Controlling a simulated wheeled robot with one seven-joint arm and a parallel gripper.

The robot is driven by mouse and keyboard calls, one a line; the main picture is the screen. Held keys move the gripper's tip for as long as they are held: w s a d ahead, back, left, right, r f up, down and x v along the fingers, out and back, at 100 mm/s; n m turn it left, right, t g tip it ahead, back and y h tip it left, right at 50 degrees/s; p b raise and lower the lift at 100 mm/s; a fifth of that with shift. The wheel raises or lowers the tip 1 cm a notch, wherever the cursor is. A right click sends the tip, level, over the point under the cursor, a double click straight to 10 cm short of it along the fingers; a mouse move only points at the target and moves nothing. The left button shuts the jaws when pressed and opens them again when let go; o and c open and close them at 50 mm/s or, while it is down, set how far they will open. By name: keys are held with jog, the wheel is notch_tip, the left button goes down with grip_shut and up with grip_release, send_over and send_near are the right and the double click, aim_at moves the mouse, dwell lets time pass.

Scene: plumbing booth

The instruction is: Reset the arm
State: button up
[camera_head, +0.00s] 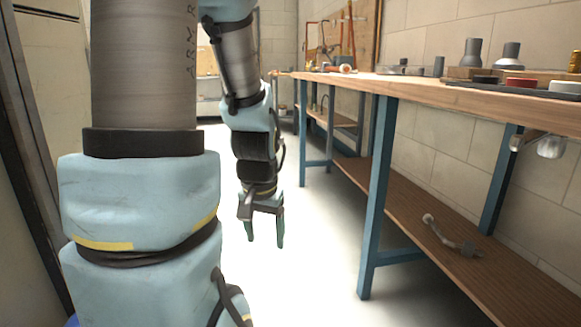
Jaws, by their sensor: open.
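My arm fills the left side of the head view, with its light blue and grey links close to the camera. My gripper (264,232) hangs at the end of it, pointing down over the pale floor. Its two fingers are apart, with nothing seen between them. It is to the left of the workbench and touches nothing that I can see.
A long wooden workbench (440,85) with blue legs (375,200) runs along the right wall. Its lower shelf (400,215) bears a small pipe fitting (450,236). Fittings (471,54) stand on the top at right. The floor (318,250) beside my gripper is clear.

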notch_tip(320, 180, up, 39)
jog(key=s+a+n+p, duration=0.1)
jog(key=s+n+p, duration=0.1)
jog(key=p, duration=3.6)
jog(key=shift+s+a+r+g, duration=0.15)
jog(key=shift+s+r+g, duration=0.05)
jog(key=shift+s+g, duration=0.2)
